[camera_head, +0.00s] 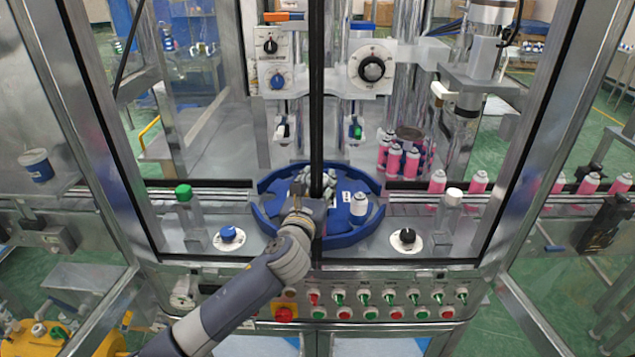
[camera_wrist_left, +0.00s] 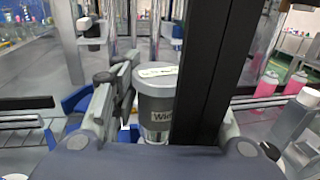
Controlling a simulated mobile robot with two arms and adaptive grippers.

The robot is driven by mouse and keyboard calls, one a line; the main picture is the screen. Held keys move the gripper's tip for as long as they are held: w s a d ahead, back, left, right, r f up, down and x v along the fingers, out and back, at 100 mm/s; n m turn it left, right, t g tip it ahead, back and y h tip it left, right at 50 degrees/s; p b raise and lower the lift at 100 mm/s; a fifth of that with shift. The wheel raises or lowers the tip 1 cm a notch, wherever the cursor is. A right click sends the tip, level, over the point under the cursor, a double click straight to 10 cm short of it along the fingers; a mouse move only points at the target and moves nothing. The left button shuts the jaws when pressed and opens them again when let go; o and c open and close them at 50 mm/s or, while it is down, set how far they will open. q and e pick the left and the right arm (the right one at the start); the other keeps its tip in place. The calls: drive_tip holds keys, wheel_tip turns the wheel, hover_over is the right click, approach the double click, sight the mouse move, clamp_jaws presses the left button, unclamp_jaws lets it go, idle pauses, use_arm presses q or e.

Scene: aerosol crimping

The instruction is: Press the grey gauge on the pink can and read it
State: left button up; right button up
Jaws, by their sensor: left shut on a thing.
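My left gripper (camera_head: 318,196) reaches over the blue round star-wheel table (camera_head: 352,238), beside the black upright bar. In the left wrist view its fingers (camera_wrist_left: 165,115) are shut on the grey gauge (camera_wrist_left: 156,98), a dark grey cylinder with a pale top, a label and a clear lower part. The bar hides its right side. What is directly under the gauge is hidden. Pink cans with white tops (camera_head: 437,182) stand along the conveyor on the right, and several are grouped behind (camera_head: 394,160). My right gripper is not in view.
The black upright bar (camera_head: 317,90) stands close beside the gripper. A blue-and-white can (camera_head: 358,208) sits at the table's right. A green-capped post (camera_head: 184,195) and white-capped post (camera_head: 452,198) flank it. A button panel (camera_head: 385,298) runs along the front.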

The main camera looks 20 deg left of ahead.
sight(317, 178)
use_arm(q)
drive_tip(key=shift+f+b, duration=0.6)
drive_tip(key=shift+f, duration=0.45)
idle(0.4)
drive_tip(key=shift+r+p, duration=2.6)
drive_tip(key=shift+p, duration=0.3)
drive_tip(key=s+d+p, duration=0.1)
drive_tip(key=s+p, duration=0.3)
drive_tip(key=s, duration=1.3)
drive_tip(key=shift+d, duration=0.1)
drive_tip(key=shift+f, duration=0.1)
